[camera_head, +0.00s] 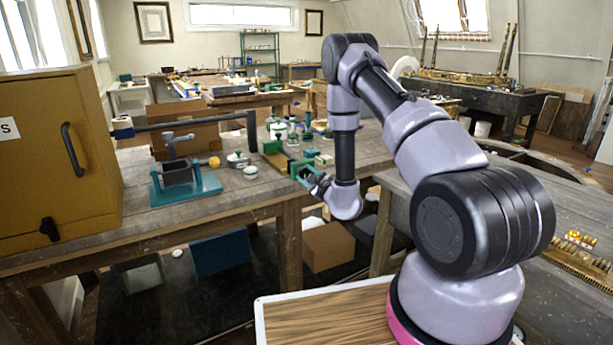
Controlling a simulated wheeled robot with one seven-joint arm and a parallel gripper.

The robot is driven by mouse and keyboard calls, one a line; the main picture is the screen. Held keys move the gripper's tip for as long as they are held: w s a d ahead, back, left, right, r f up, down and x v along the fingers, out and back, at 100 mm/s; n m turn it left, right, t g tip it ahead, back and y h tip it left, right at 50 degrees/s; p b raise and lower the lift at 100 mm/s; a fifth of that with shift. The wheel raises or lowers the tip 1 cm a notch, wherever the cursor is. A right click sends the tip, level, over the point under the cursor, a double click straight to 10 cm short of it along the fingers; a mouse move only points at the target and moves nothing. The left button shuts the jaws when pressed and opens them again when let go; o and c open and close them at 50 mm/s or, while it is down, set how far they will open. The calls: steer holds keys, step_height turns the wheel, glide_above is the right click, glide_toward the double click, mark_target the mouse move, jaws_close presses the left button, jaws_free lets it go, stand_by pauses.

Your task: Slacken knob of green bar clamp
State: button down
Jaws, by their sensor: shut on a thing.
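The green bar clamp (272,147) lies at the right part of the wooden workbench, near its front edge, with a green jaw at its far end and green at its near end. My gripper (308,176) reaches to the clamp's near end from the right. It is shut at the clamp's near end, where the knob is. The knob is small and mostly hidden by the fingers, so its turn cannot be told.
A teal-based vise (186,184) and a long dark bar clamp (190,124) stand left on the bench (235,203), beside an ochre cabinet (55,160). Small jars (250,172) and bottles (293,132) stand near the clamp. A second table (470,200) is at right.

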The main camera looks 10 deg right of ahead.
steer(key=shift+w+r, duration=0.1)
stand_by(0.3)
steer(key=shift+c, duration=1.5)
jaws_free()
steer(key=v, duration=1)
steer(key=shift+s, duration=0.4)
steer(key=shift+d, duration=0.1)
